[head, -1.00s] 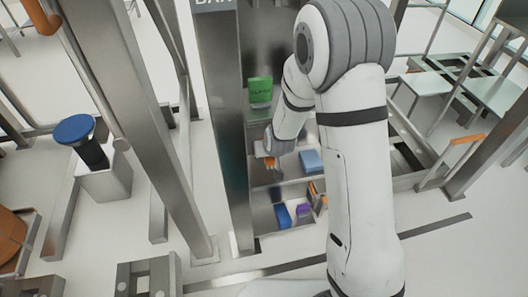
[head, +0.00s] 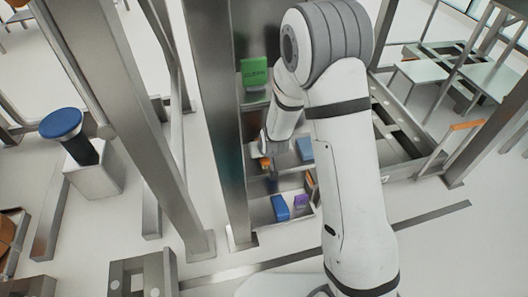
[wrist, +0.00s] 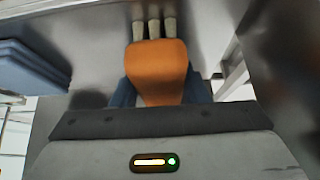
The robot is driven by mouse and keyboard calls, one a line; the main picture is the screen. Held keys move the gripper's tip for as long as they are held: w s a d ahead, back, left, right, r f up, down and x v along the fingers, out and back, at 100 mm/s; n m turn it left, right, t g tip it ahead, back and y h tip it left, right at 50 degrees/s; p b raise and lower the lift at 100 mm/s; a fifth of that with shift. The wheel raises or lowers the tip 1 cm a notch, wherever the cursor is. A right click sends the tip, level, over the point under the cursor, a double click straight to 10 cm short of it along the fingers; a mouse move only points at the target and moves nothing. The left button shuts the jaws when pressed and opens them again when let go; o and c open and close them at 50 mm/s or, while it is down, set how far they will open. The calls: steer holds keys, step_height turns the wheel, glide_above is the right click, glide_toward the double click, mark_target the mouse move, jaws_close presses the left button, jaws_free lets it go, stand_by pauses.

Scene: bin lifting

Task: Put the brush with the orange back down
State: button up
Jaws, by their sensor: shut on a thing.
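The orange brush (wrist: 157,70) is in the wrist view, with several pale bristle tufts at its far end. My gripper (wrist: 160,92) is shut on it, with a blue finger on each side. The brush is over or against a grey metal shelf surface (wrist: 85,35); I cannot tell whether it touches. In the head view a small patch of the orange brush (head: 265,164) shows at the shelf unit, beside my wrist. My arm hides part of the shelf there.
A blue stack (wrist: 32,68) lies left in the wrist view. In the head view the shelf unit holds a green box (head: 254,73), a blue item (head: 305,149), a lower blue item (head: 280,207) and a purple item (head: 301,201). A steel post (head: 212,120) stands close at left.

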steer(key=o, duration=0.9)
steer(key=shift+o, duration=0.2)
steer(key=shift+s+r+p, duration=0.1)
steer(key=shift+r+p, duration=0.25)
steer(key=shift+r, duration=0.05)
steer(key=p+v, duration=0.3)
steer(key=v, duration=0.8)
steer(key=shift+r, duration=0.25)
steer(key=s+d+r+m+g+h, duration=0.1)
steer(key=s+d+r+g, duration=0.1)
steer(key=s+d+r, duration=0.5)
steer(key=s+d+r+m+g, duration=0.2)
steer(key=s+d+r, duration=0.6)
steer(key=s, duration=0.5)
steer(key=shift+r+g+h, duration=0.2)
steer(key=shift+g+h, duration=0.2)
steer(key=shift+g, duration=0.2)
